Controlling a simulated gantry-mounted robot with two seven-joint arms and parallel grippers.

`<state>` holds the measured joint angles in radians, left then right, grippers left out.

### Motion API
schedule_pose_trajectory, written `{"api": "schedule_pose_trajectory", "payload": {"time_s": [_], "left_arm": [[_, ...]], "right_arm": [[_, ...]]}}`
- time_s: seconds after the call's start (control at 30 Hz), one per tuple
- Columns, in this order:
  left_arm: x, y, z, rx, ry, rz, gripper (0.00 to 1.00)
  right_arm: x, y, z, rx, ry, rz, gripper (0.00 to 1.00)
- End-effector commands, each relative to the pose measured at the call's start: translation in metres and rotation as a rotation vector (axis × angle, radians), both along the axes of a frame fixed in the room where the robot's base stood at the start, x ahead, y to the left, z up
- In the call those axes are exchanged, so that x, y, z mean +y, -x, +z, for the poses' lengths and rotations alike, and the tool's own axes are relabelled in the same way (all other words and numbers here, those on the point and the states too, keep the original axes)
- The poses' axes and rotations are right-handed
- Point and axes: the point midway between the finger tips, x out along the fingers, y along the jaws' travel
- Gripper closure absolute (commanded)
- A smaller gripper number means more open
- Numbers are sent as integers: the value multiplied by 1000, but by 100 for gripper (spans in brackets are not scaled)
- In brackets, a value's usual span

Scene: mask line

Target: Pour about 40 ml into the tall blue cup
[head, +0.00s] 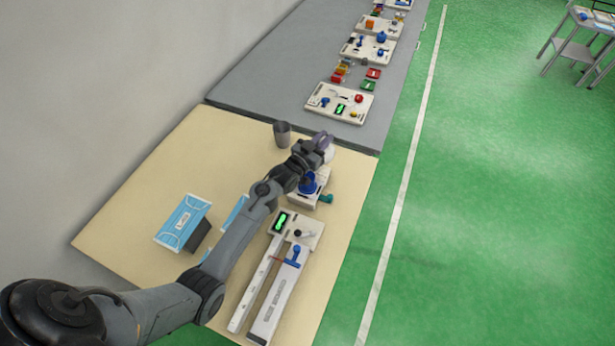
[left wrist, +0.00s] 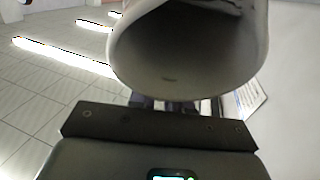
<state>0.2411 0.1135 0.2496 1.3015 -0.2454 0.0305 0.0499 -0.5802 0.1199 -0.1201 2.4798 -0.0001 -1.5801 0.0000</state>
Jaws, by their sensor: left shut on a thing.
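My left gripper (head: 324,144) is shut on a pale vessel (head: 329,154) over the far right part of the cream table. In the left wrist view the pale vessel (left wrist: 185,50) fills the upper middle, its wide round mouth towards the camera and its inside dark. I cannot tell how much liquid is in it. A blue thing (head: 309,183), perhaps the tall blue cup, stands on a white base (head: 297,201) just below the gripper in the picture. My arm partly hides it. No stream of liquid is visible. My right gripper is not in view.
A grey cup (head: 282,134) stands at the table's back edge. A blue-and-white box (head: 184,220) is at the left. A teal item (head: 326,198) lies by the base. A green-lit device (head: 302,229) and a long white sealer-like tool (head: 275,303) are nearer.

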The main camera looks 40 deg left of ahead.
Motion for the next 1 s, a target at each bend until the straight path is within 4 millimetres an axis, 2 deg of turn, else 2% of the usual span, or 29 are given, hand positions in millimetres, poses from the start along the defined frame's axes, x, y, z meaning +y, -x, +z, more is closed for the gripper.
{"api": "schedule_pose_trajectory", "payload": {"time_s": [0.57,0.67,0.8,0.87,1.0], "left_arm": [[0,-1,4,-27,-2,0,100],[0,-9,9,46,1,0,100],[0,-21,13,221,4,-1,100],[0,-22,7,264,4,-1,100],[0,-22,0,286,5,-2,100]], "right_arm": [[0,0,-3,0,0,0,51],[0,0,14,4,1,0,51],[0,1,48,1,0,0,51],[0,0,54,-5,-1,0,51],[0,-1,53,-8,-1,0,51]]}}
